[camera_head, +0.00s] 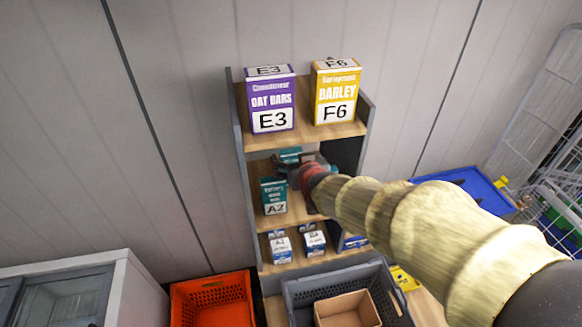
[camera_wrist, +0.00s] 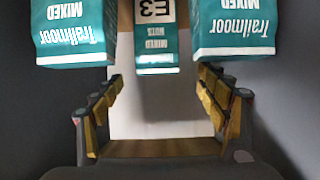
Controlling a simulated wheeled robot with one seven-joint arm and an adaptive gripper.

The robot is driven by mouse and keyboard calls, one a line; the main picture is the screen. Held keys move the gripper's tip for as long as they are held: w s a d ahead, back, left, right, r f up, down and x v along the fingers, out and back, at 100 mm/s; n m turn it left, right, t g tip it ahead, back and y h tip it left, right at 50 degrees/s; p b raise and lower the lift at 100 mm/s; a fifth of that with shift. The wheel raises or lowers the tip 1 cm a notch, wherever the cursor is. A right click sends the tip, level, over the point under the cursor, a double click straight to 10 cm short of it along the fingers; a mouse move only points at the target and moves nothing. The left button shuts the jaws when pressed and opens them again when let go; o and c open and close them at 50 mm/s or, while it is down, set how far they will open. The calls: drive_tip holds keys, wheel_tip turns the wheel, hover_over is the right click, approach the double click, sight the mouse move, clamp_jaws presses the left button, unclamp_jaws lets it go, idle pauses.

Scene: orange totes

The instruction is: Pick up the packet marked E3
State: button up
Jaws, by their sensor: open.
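In the wrist view, a teal and white packet marked E3 (camera_wrist: 156,45), upside down in the picture, stands between and beyond the fingers of my gripper (camera_wrist: 158,80). Its label reads mixed nuts. My gripper is open, with nothing between its fingers. In the head view my gripper (camera_head: 290,166) reaches into the shelf's middle level. A bit of teal (camera_head: 290,154) shows behind it; its marking is hidden. A purple oat bars box (camera_head: 272,100), also marked E3, stands on the top shelf.
Teal Trailmoor packets flank the E3 packet at left (camera_wrist: 70,35) and right (camera_wrist: 234,30). A yellow F6 box (camera_head: 336,92) stands on top. A teal A2 packet (camera_head: 274,196) is left of my arm. An orange tote (camera_head: 212,290) and grey crate (camera_head: 300,290) stand below.

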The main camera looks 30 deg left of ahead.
sight(292, 156)
drive_tip(key=shift+p+x, duration=0.75)
drive_tip(key=shift+x, duration=1.9)
drive_tip(key=shift+w+d, duration=0.1)
drive_tip(key=shift+d, duration=0.1)
drive_tip(key=shift+c, duration=0.6)
drive_tip(key=c, duration=1.5)
drive_tip(key=shift+c, duration=0.5)
